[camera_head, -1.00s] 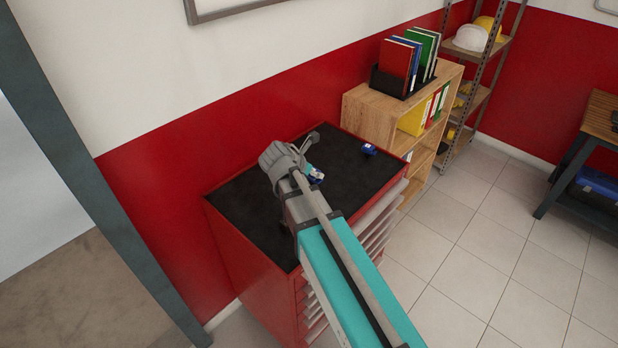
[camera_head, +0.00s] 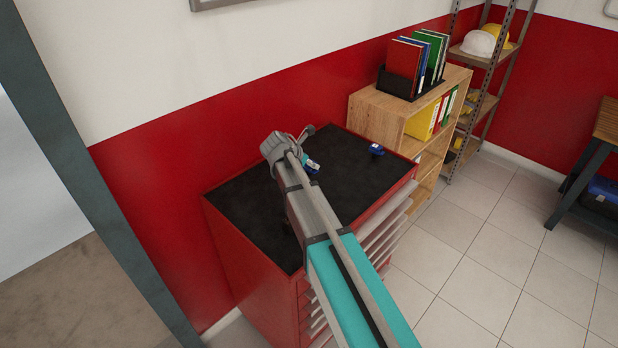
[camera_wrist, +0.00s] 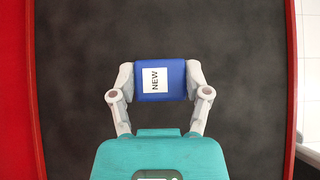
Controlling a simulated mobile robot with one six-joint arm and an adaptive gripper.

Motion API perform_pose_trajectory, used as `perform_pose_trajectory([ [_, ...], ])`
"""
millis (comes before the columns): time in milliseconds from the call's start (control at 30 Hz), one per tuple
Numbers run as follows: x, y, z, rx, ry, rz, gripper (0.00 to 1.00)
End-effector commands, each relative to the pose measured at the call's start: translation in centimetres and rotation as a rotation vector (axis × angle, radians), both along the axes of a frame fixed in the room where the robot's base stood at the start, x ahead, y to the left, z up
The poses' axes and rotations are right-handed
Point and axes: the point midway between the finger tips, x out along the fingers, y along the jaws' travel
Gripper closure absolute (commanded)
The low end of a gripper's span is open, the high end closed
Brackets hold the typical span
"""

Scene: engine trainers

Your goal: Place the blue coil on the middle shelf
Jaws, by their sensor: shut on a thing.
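In the wrist view a blue coil (camera_wrist: 178,89) with a white "NEW" label sits between the two pale fingers of my gripper (camera_wrist: 160,80), which are shut on its ends. In the head view the held coil (camera_head: 313,168) shows beside my arm, over the black top of the red cabinet (camera_head: 240,262). I cannot tell whether it touches the top. A second small blue item (camera_head: 376,149) lies farther right on that top. A wooden bookcase (camera_head: 375,119) with shelves stands behind the cabinet, and a metal rack (camera_head: 471,92) with shelves stands beyond it.
Upright books in a black holder (camera_head: 398,83) stand on the bookcase, with a yellow binder (camera_head: 422,123) inside it. Helmets (camera_head: 479,44) are on the rack. A dark-legged table (camera_head: 568,190) stands at right. The tiled floor (camera_head: 480,260) between is clear.

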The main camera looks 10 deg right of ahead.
Motion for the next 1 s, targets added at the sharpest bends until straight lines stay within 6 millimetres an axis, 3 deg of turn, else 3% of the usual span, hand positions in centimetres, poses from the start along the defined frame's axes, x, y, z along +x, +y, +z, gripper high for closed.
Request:
perform_pose_trajectory([
  [100,0.7,0.0,-1.0,0.000,0.000,0.000,0.95],
  [667,1.1,-0.1,-1.3,-0.001,-0.001,-0.001,0.95],
  [1000,1.7,-0.1,-4.0,-0.001,-0.001,-0.001,0.95],
])
